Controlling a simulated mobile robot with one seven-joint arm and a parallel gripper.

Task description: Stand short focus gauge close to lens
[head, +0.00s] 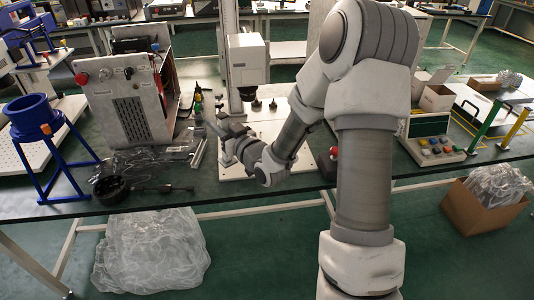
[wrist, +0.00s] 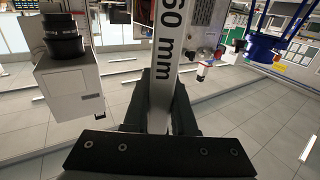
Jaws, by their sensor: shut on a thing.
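My gripper (head: 232,142) is shut on a flat pale gauge bar (wrist: 165,60) in the wrist view. The bar stands out from between the dark fingers (wrist: 160,105) and carries black lettering ending in "60 mm". Its far end runs out of the picture, so any digit before that is hidden. In the head view the black lens (head: 248,94) hangs under a white housing (head: 246,62) on the column. My gripper is below and left of it, over the white base plate (head: 265,135). In the wrist view the lens (wrist: 62,42) is left of the bar, apart from it.
A grey instrument box (head: 125,100) and a blue funnel stand (head: 35,120) are on the left. Clear wrap and a black cable (head: 112,187) lie at the table's front. A red button (head: 334,151) is right of the plate. A button box (head: 432,140) is farther right.

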